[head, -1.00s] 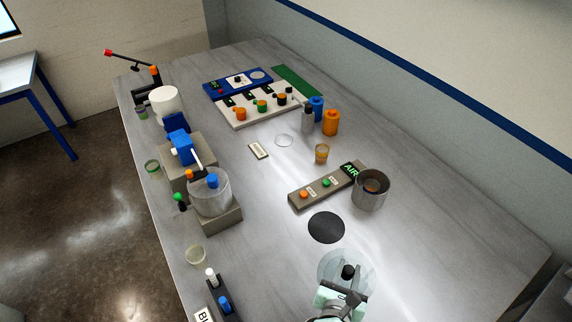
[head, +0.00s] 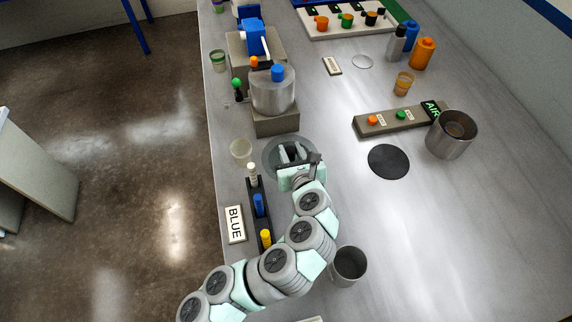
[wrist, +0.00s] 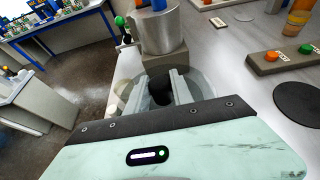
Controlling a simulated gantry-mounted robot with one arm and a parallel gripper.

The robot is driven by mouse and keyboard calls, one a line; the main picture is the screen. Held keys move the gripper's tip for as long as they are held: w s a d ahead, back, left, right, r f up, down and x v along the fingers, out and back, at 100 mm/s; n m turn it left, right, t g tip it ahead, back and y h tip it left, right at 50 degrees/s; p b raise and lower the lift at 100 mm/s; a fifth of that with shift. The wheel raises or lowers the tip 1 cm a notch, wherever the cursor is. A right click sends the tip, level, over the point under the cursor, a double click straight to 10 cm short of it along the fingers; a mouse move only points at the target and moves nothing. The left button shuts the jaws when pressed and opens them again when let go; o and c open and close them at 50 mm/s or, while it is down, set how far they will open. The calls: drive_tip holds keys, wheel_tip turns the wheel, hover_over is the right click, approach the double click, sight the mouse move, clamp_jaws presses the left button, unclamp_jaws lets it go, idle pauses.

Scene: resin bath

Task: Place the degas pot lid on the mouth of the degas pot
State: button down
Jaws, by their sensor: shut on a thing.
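The degas pot lid (head: 270,160) is a clear, greyish disc with a black knob. It shows in the wrist view (wrist: 203,80), partly hidden behind my gripper. My gripper (head: 292,154) is shut on its black knob (wrist: 161,92).
A rack with coloured pieces (head: 259,205) and a BLUE sign (head: 235,224) stand left of my arm. A small clear cup (head: 241,150) is left of the lid. A steel pot (head: 452,136), button panel (head: 388,120) and black disc (head: 389,161) are to the right.

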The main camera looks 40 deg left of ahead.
wheel_tip(320, 180, down, 16)
drive_tip(key=shift+f+b, duration=0.1)
drive_tip(key=shift+b, duration=1.1)
drive_tip(key=shift+d+f, duration=0.1)
drive_tip(key=c, duration=1.1)
unclamp_jaws()
drive_tip(key=shift+d+r, duration=0.1)
drive_tip(key=shift+r, duration=0.1)
drive_tip(key=shift+o, duration=0.4)
drive_tip(key=shift+v, duration=1.9)
